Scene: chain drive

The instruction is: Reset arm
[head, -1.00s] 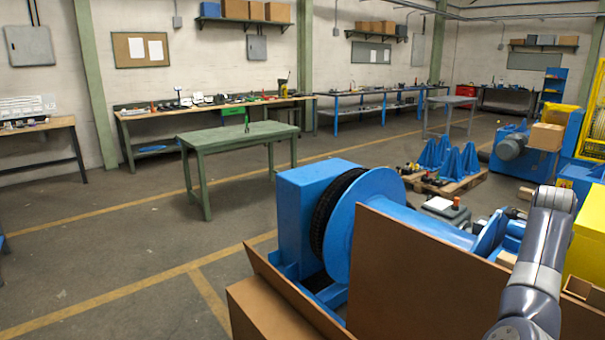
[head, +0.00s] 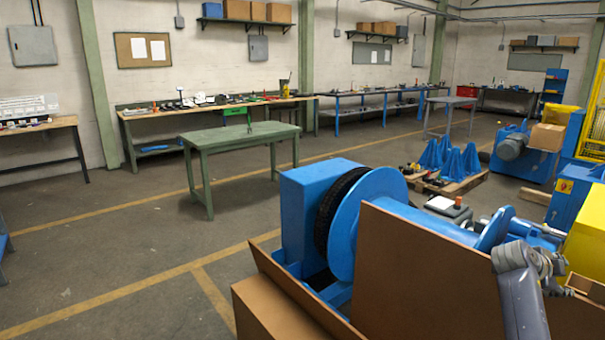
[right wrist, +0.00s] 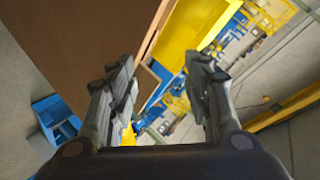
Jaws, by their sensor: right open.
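My right arm rises at the lower right of the head view. Its gripper (head: 553,272) shows there small and partly hidden by the wrist, near the right edge of a brown panel. In the right wrist view my right gripper (right wrist: 165,78) is open, its two dark fingers apart with nothing between them. My left gripper is in neither view.
A blue drum machine (head: 368,220) stands close ahead behind the brown panel (head: 425,275). The panel also fills the upper left of the right wrist view (right wrist: 75,40). A yellow body (head: 588,245) is close at right. A green table (head: 240,137) stands beyond open floor at left.

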